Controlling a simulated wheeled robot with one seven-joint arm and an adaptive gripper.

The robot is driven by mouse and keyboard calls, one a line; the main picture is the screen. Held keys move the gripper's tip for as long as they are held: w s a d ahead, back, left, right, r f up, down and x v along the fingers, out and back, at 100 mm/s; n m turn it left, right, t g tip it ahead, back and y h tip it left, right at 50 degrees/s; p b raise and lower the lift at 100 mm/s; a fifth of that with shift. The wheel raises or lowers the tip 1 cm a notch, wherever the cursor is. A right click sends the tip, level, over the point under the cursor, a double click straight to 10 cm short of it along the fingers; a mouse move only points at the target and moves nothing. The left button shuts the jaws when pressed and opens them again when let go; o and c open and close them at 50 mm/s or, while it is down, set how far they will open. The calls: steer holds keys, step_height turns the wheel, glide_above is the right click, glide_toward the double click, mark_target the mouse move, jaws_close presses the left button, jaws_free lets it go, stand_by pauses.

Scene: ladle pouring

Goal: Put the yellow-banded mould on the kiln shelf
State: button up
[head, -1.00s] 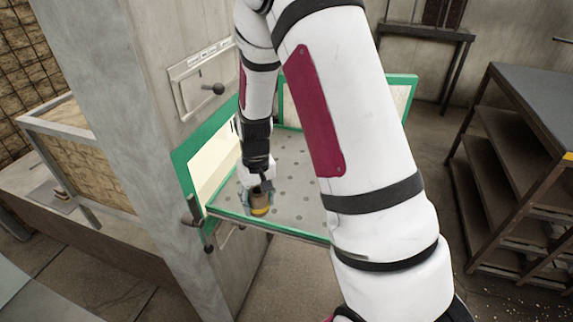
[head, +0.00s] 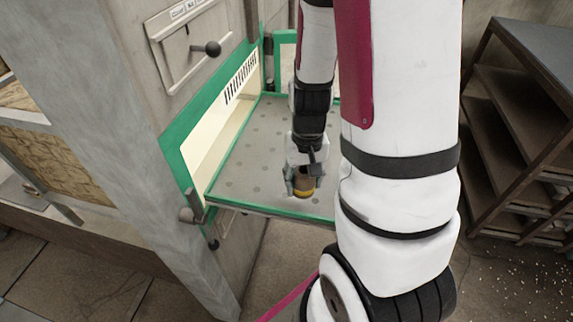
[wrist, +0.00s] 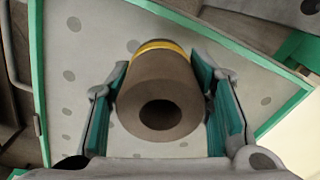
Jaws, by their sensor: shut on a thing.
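The yellow-banded mould (head: 304,187) is a brown cylinder with a yellow band near its lower end. In the wrist view the mould (wrist: 160,95) shows its round open end toward the camera, with the band at the far end. My gripper (head: 304,182) is shut on it, with a teal-lined finger on each side. The mould is over the front part of the grey, green-edged kiln shelf (head: 240,170). The shelf also fills the background of the wrist view (wrist: 80,50). I cannot tell whether the mould's base touches the shelf.
The kiln's pale opening (head: 215,140) with its green frame lies left of the shelf. A lever with a dark knob (head: 208,48) sticks out of the wall above. A dark shelving rack (head: 520,130) stands at the right. The shelf's left part is bare.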

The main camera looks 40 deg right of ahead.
steer(key=w+d, duration=0.1)
steer(key=w, duration=0.2)
steer(key=w+d, duration=0.1)
steer(key=w, duration=0.2)
steer(key=w+d+f, duration=0.1)
steer(key=w+d, duration=0.1)
steer(key=w, duration=0.1)
steer(key=shift+w+d+p, duration=0.1)
steer(key=shift+w+p, duration=0.05)
steer(key=shift+p, duration=0.25)
steer(key=shift+f, duration=1.7)
steer(key=shift+f, duration=0.15)
steer(key=o, duration=1.3)
steer(key=shift+o, duration=0.2)
steer(key=s+a+r+n+t, duration=0.1)
steer(key=a+r, duration=0.2)
steer(key=r, duration=0.6)
steer(key=a+r, duration=0.2)
steer(key=r, duration=0.8)
steer(key=s+a+r+n+t, duration=0.4)
steer(key=s+a+r, duration=0.8)
steer(key=s, duration=0.3)
steer(key=shift+s+a+n, duration=0.25)
steer(key=shift+a+n, duration=0.15)
steer(key=shift+n, duration=0.1)
